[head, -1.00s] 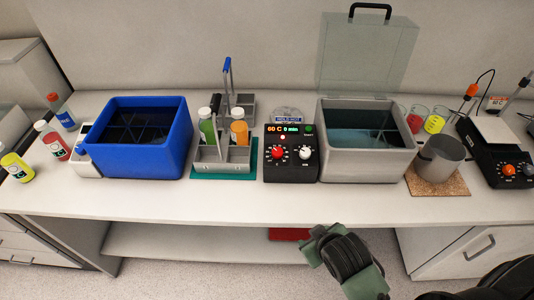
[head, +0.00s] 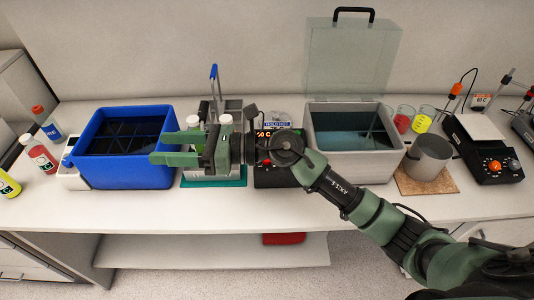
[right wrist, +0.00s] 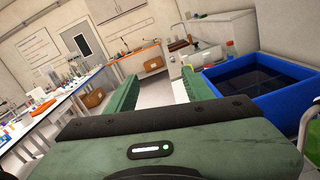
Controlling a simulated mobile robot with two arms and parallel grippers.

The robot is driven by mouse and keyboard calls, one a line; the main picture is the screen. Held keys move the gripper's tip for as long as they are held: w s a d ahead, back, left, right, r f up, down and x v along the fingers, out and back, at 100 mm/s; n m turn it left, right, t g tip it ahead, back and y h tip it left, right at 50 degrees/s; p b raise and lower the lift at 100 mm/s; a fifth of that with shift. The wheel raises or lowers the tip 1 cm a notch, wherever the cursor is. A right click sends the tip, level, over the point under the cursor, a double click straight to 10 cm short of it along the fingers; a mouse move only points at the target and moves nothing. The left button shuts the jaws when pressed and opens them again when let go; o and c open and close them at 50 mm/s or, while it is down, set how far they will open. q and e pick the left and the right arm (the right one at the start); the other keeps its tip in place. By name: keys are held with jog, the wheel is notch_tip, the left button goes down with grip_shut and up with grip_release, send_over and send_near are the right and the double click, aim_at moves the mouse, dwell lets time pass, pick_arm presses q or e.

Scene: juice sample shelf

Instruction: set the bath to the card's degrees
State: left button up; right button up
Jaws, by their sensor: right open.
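The bath (head: 352,168) is a grey tank of water with its clear lid (head: 347,60) raised. The black control box (head: 270,178) stands at its left. A small card (head: 273,124) stands behind the box, partly covered. Another small card (head: 480,101) at the far right seems to read 60 C. My right gripper (head: 160,148) is open and empty, pointing left above the rack and the blue tub's right edge. It also shows open in the right wrist view (right wrist: 160,78).
The blue tub (head: 92,165) and a bottle rack (head: 210,181) stand left of the box. A metal pot (head: 429,160) on a cork mat and a black hotplate (head: 490,165) stand at the right. The counter's front strip (head: 190,210) is clear.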

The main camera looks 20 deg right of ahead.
jog(key=w+d+f+n+g+h, duration=0.3)
jog(key=d+f+n+h, duration=0.55)
jog(key=f, duration=0.25)
jog(key=w+d+n+h, duration=0.1)
jog(key=w+d+h, duration=0.3)
jog(key=d+h, duration=0.75)
jog(key=d+f+y+p, duration=0.1)
jog(key=f, duration=0.1)
jog(key=d+f+y+p, duration=0.1)
jog(key=f, duration=0.1)
jog(key=d+f+y+p, duration=0.1)
jog(key=f, duration=0.1)
jog(key=shift+w+f, duration=0.2)
jog(key=shift+w, duration=0.2)
jog(key=shift+x, duration=0.75)
grip_shut()
